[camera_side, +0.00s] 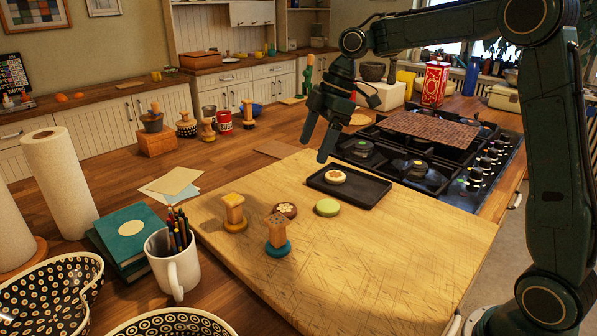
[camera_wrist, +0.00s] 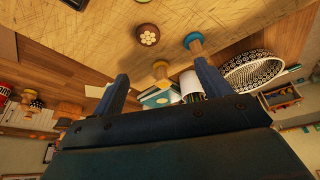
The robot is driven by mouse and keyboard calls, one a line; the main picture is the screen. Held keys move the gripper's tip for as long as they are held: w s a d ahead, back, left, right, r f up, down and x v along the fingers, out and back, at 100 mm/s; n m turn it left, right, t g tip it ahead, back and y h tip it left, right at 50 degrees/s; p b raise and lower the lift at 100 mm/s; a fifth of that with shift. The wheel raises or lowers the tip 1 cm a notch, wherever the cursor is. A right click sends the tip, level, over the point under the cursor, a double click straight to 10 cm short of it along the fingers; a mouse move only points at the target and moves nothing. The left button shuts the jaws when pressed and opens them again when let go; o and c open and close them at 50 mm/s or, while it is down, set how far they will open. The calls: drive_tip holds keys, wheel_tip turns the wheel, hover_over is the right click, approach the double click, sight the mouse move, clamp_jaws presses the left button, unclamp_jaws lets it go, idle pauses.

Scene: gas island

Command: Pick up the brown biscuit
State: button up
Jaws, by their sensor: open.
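The brown biscuit (camera_side: 286,210), round with a pale flower pattern, lies flat on the wooden board (camera_side: 400,255). It also shows near the top of the wrist view (camera_wrist: 148,34), beyond my fingertips. My gripper (camera_side: 318,150) is open and empty, pointing down, well above the counter. In the side view it appears above and behind the biscuit; in the wrist view its fingers (camera_wrist: 161,76) are apart with nothing between them. A green biscuit (camera_side: 327,207) lies just right of the brown one. A cream biscuit (camera_side: 335,177) lies on a black tray (camera_side: 367,193).
A yellow-based stamp (camera_side: 235,213) and a blue-based stamp (camera_side: 277,236) stand close to the brown biscuit, left and in front. A mug of pencils (camera_side: 174,265) and books (camera_side: 128,236) stand left of the board. The gas hob (camera_side: 425,165) lies behind. The board's front is clear.

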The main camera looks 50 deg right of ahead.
drive_tip(key=shift+n+g+y, duration=0.3)
drive_tip(key=shift+n, duration=0.6)
drive_tip(key=shift+w+d+f, duration=0.45)
drive_tip(key=shift+w+f, duration=0.35)
drive_tip(key=shift+w+d+f, duration=0.45)
drive_tip(key=shift+w+f, duration=0.3)
drive_tip(key=shift+w, duration=0.05)
hover_over(287, 207)
drive_tip(key=s+d, duration=0.1)
drive_tip(key=d, duration=0.1)
drive_tip(key=shift+d+f, duration=0.2)
drive_tip(key=shift+f, duration=3.8)
drive_tip(key=shift+x, duration=2.6)
drive_tip(key=shift+w, duration=0.1)
drive_tip(key=c, duration=1.1)
